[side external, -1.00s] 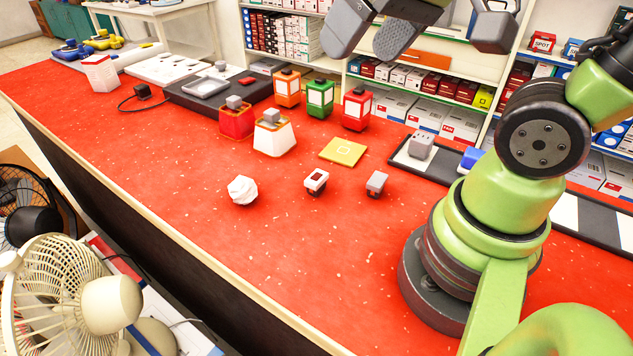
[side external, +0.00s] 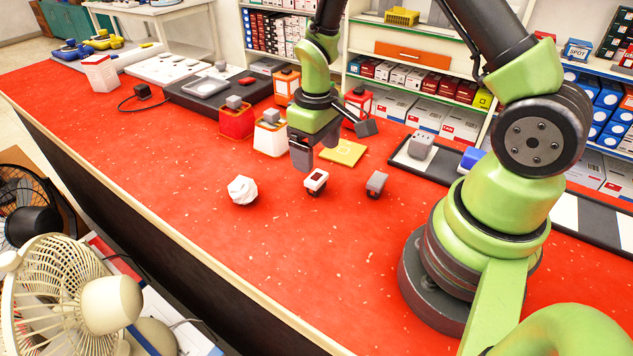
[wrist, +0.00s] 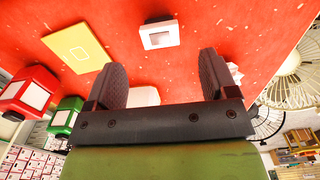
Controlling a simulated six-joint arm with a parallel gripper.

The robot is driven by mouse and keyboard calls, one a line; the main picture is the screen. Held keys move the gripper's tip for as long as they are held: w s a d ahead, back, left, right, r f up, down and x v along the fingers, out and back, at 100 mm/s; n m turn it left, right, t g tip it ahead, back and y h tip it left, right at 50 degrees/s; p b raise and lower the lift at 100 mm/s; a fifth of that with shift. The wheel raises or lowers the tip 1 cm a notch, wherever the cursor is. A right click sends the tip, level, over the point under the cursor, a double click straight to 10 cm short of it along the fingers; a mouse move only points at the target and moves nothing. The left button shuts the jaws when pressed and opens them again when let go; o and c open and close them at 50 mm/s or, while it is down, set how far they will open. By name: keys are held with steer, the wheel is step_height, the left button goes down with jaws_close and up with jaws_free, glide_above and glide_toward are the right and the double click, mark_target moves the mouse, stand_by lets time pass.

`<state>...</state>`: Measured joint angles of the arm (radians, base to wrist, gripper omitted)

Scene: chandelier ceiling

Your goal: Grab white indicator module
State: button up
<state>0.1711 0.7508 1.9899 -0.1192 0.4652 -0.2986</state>
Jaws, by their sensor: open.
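The white indicator module (side external: 316,181), a small white block with a dark window on its face and a dark base, stands on the red table. In the wrist view the white module (wrist: 159,35) lies beyond my fingertips, roughly centred between them. My gripper (side external: 303,160) is open, empty and pointing down, above the table just behind the module in the side view. In the wrist view both fingers (wrist: 162,78) are spread apart, with the module outside them.
A crumpled white lump (side external: 242,190) sits left of the module and a grey module (side external: 376,184) sits right. A yellow square pad (side external: 344,152), white holder (side external: 270,140) and red holder (side external: 236,122) lie behind. The table's front is clear.

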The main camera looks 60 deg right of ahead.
mark_target(316, 177)
step_height(316, 177, down, 7)
stand_by(0.4)
steer(key=c, duration=1)
